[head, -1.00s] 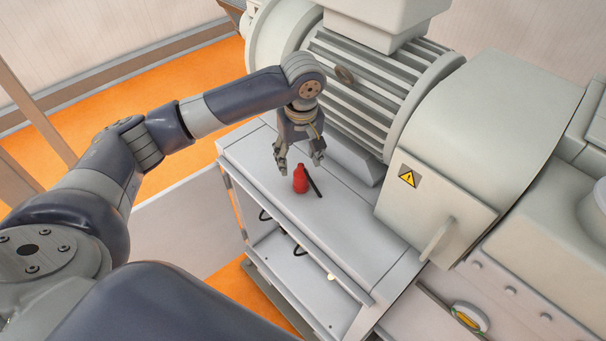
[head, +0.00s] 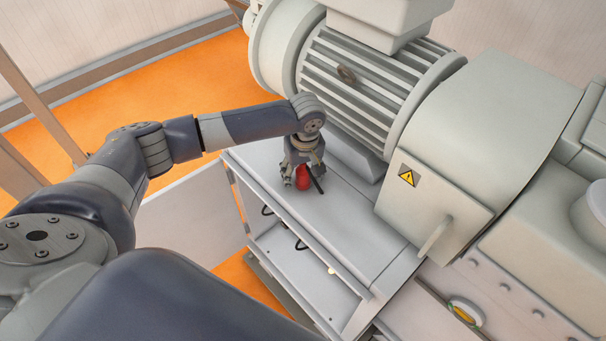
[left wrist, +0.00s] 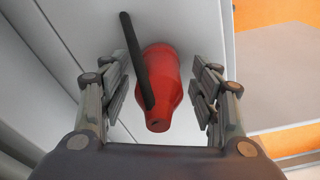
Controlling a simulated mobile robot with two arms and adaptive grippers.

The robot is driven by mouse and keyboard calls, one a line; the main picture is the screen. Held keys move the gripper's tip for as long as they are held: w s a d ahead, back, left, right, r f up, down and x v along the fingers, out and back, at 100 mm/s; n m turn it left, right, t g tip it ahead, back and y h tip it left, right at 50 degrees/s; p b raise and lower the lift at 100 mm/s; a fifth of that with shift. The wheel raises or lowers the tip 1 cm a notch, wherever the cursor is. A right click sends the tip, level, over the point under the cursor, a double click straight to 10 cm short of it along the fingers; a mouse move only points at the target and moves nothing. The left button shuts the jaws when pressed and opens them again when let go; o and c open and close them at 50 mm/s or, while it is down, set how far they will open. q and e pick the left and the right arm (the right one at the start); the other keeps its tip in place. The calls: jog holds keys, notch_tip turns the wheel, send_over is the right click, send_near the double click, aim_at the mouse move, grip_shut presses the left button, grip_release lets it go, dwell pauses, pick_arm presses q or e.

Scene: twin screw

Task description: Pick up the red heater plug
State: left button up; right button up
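The red heater plug (head: 303,177) stands on the grey cabinet top below the motor, with a black cable or rod beside it. My left gripper (head: 303,184) is lowered over the plug from above. In the left wrist view the plug (left wrist: 160,85) sits between the two open fingers (left wrist: 161,97), with a visible gap on each side. The black cable (left wrist: 136,60) runs along the plug's left side there. My right gripper is not in view.
The ribbed motor (head: 365,85) stands right behind the plug. The cabinet top (head: 345,230) is clear toward the front right. A housing with a yellow warning sign (head: 409,178) is at the right. Open shelves (head: 290,262) lie below the cabinet top.

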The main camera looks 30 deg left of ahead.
pick_arm(q)
jog(key=c, duration=0.9)
jog(key=shift+r, duration=0.15)
